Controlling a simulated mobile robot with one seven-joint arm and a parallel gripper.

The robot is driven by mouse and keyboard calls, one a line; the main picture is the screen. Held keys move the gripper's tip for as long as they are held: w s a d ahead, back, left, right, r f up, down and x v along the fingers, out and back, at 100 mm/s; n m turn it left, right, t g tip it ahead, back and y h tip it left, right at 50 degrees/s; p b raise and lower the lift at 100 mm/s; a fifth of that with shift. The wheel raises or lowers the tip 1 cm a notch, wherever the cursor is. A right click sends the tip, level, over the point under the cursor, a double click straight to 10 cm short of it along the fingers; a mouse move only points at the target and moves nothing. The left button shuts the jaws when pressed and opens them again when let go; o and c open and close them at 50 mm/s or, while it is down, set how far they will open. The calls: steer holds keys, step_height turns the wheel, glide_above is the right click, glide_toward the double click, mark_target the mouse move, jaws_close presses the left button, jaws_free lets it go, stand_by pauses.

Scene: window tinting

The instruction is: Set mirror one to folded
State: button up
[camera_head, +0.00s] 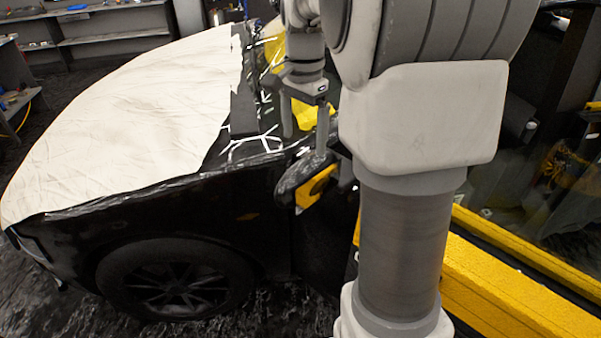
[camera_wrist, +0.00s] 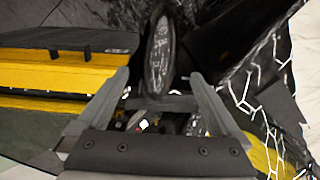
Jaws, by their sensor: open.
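Mirror one (camera_head: 296,176) is a dark, glossy side mirror on the black car, near the front door's window corner. In the head view it stands out from the door, and its glass reflects yellow. My gripper (camera_head: 306,142) points down just above the mirror, with its fingers apart. In the wrist view, the mirror (camera_wrist: 159,52) shows edge-on as a narrow upright oval between and just beyond the open fingertips (camera_wrist: 159,76). I cannot tell whether a finger touches it. My arm hides part of the door behind the mirror.
The car's hood is under a pale cover (camera_head: 120,110). A yellow sill or panel (camera_head: 510,290) runs along the right. Shelves (camera_head: 110,35) stand at the back left. The dark floor beside the front wheel (camera_head: 175,280) is clear.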

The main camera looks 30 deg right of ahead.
mark_target(303, 174)
step_height(303, 174, down, 11)
steer(key=shift+r+b, duration=0.1)
steer(key=shift+b, duration=0.2)
jaws_close()
stand_by(0.5)
